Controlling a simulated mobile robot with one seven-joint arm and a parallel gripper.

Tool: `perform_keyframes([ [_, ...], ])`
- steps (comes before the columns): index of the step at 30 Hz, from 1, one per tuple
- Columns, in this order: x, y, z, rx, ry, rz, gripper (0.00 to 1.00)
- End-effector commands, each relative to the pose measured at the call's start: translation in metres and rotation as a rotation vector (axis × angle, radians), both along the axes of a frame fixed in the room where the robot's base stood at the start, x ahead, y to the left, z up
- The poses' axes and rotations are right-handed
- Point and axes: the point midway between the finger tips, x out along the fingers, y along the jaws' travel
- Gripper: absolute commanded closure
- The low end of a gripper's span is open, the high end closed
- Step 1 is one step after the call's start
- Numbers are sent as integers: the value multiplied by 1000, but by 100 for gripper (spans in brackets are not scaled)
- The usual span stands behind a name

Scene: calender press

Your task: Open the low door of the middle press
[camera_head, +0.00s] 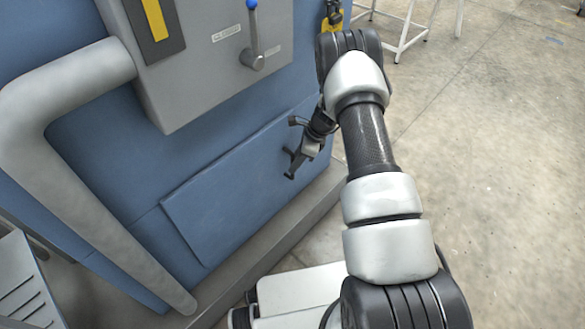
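The low door (222,196) is a flat blue panel on the lower front of the blue press (120,182). It looks shut, lying nearly flush with the press front. My gripper (292,149) is at the right part of the door, close in front of it. Its two dark fingers are spread apart, one above the other, and hold nothing that I can see. I cannot tell whether the fingers touch the door. No handle shows clearly; the gripper hides part of the door's right side.
A grey control box (205,60) with a blue-knobbed lever (253,38) juts out above the door. A thick grey pipe (75,195) runs down at the left. A grey plinth (262,258) edges the press base.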

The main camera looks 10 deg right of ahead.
Motion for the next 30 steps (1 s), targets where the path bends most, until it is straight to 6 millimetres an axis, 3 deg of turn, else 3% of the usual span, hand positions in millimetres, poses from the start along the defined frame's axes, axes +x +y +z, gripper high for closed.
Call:
perform_keyframes([
  [6,3,9,-22,0,0,1,70],
  [16,4,10,-25,0,-1,0,70],
  [17,4,10,-25,0,-1,1,72],
  [22,4,10,-25,0,-1,1,100],
  [30,4,10,-25,0,-1,0,100],
])
